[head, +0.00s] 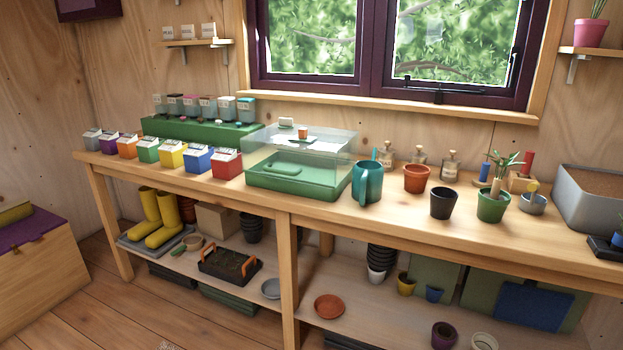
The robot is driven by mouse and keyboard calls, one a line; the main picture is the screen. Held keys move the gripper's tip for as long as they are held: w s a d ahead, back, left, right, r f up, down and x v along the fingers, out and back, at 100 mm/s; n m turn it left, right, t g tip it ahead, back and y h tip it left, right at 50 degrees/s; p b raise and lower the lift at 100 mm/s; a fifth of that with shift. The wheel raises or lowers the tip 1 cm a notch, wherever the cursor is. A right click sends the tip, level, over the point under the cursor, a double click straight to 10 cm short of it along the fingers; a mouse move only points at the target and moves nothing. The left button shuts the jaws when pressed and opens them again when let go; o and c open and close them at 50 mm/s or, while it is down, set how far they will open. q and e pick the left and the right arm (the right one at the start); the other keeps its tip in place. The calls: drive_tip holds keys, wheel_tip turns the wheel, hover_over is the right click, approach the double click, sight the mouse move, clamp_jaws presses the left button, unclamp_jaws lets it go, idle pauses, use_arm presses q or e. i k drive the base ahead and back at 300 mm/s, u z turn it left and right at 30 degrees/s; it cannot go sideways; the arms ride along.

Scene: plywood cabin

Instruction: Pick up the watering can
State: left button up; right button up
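A teal watering can (367,184) stands upright on the wooden workbench (330,206), right of the middle of the head view. It is just right of a clear-lidded green propagator box (297,182) and left of a terracotta pot. Its spout and handle are hard to make out at this size. Neither of my grippers shows in the head view.
A terracotta pot (417,178), a black pot (443,203) and a potted plant (492,204) stand to the right. Small glass bottles (418,161) are behind. Colored cartons (172,154) line the left. The lower shelf (350,318) holds pots and trays.

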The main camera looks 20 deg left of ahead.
sight(368, 175)
drive_tip(key=u, duration=0.85)
drive_tip(key=i, duration=0.95)
drive_tip(key=u, duration=0.3)
